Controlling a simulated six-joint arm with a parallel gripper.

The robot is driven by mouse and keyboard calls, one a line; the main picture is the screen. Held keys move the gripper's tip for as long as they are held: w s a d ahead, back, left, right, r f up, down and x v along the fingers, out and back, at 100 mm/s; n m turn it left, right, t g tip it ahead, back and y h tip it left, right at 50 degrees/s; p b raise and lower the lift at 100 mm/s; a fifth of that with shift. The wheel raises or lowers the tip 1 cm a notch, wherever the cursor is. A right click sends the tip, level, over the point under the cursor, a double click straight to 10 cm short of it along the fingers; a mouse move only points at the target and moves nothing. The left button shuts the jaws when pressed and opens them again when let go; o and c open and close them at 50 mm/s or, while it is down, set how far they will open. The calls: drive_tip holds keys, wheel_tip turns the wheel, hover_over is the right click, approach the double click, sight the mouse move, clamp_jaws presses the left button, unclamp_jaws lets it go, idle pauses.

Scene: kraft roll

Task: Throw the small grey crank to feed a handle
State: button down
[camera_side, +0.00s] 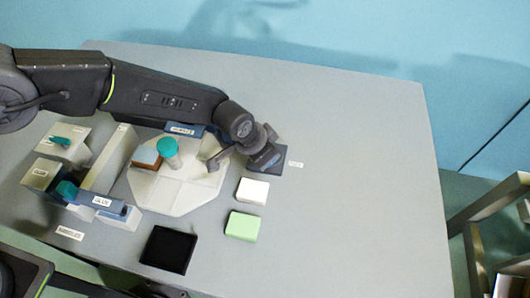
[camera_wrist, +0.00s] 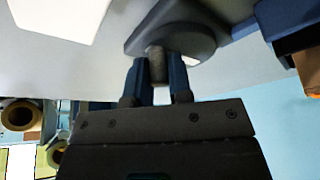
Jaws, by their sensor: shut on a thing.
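The small grey crank (camera_side: 213,161) stands at the right edge of the pale eight-sided plate (camera_side: 180,200) in the side view. The wrist view shows its short grey upright knob (camera_wrist: 157,66) in front of a rounded dark grey part (camera_wrist: 178,32). My gripper (camera_wrist: 157,84) has one blue-grey finger on each side of this knob and is shut on it. In the side view my wrist hides part of the crank and the fingers are hard to make out. A blue labelled block (camera_side: 184,130) sits behind the plate, partly behind my arm.
A black square (camera_side: 168,250) is in front. Pale labelled units crowd the left. The table's right side is clear.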

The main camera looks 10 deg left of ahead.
sight(279, 147)
drive_tip(key=n, duration=0.2)
drive_tip(key=d+n+y, duration=0.1)
drive_tip(key=n, duration=0.1)
drive_tip(key=shift+w+d+t+y, duration=0.1)
drive_tip(key=shift+t+y, duration=0.2)
drive_tip(key=shift+t, duration=0.1)
drive_tip(key=n, duration=0.1)
drive_tip(key=n+y, duration=0.1)
drive_tip(key=n, duration=0.2)
drive_tip(key=shift+w+d+n+y, duration=0.35)
drive_tip(key=shift+d+n+y, duration=0.05)
drive_tip(key=n, duration=0.1)
drive_tip(key=n+y, duration=0.1)
drive_tip(key=n, duration=0.1)
drive_tip(key=w+n, duration=0.1)
drive_tip(key=shift+d+n+y, duration=0.25)
drive_tip(key=shift+n+y, duration=0.05)
drive_tip(key=shift+n, duration=0.1)
drive_tip(key=shift+w+n+g+y, duration=0.2)
drive_tip(key=shift+n+g+y, duration=0.1)
drive_tip(key=shift+n, duration=0.65)
drive_tip(key=shift+w+n+g+y, duration=0.2)
drive_tip(key=shift+n+y, duration=0.1)
drive_tip(key=shift+n, duration=0.95)
